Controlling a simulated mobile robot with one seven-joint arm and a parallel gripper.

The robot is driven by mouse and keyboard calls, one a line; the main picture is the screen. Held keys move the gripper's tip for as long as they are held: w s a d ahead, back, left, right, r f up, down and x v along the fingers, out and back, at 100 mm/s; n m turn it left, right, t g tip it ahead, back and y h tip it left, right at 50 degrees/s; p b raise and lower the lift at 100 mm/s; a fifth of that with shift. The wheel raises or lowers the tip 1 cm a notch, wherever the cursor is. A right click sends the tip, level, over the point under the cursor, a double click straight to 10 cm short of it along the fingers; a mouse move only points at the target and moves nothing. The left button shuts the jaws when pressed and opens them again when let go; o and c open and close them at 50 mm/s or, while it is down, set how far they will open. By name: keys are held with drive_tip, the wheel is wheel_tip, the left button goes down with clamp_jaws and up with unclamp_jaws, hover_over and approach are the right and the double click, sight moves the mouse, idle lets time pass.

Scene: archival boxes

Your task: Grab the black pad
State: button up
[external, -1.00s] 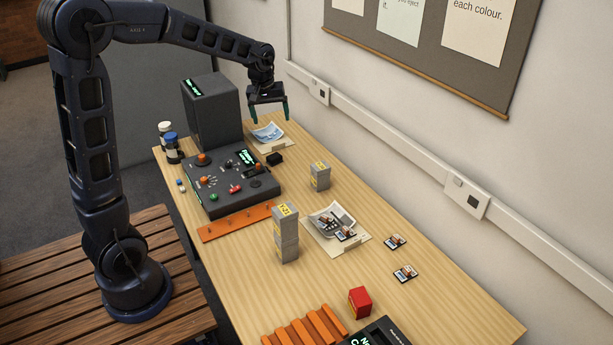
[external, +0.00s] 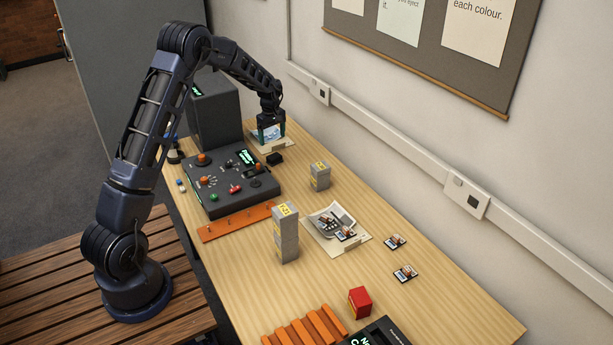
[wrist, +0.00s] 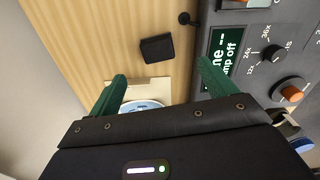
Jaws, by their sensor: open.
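The black pad (external: 275,158) is a small dark block lying on the table, to the right of the control panel's back end. It also shows in the wrist view (wrist: 157,49), just beyond the fingertips. My gripper (external: 270,137) is low over the paper sheet with a blue picture, behind the pad in the external view. Its two green fingers (wrist: 161,72) are apart with nothing between them. The pad is outside the fingers, and its whole top is visible.
The dark control panel (external: 232,183) with knobs stands close beside the pad. The paper sheet (external: 285,143) lies under my gripper. A grey box (external: 320,175) stands further right, and a taller grey stack (external: 286,235) is nearer. Bare table lies between the pad and the grey box.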

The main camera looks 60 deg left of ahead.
sight(274, 156)
drive_tip(key=f, duration=0.6)
drive_tip(key=shift+a+f, duration=0.2)
drive_tip(key=shift+a, duration=0.05)
drive_tip(key=f, duration=0.5)
drive_tip(key=shift+w+a, duration=0.15)
drive_tip(key=shift+w, duration=0.1)
drive_tip(key=c, duration=1.1)
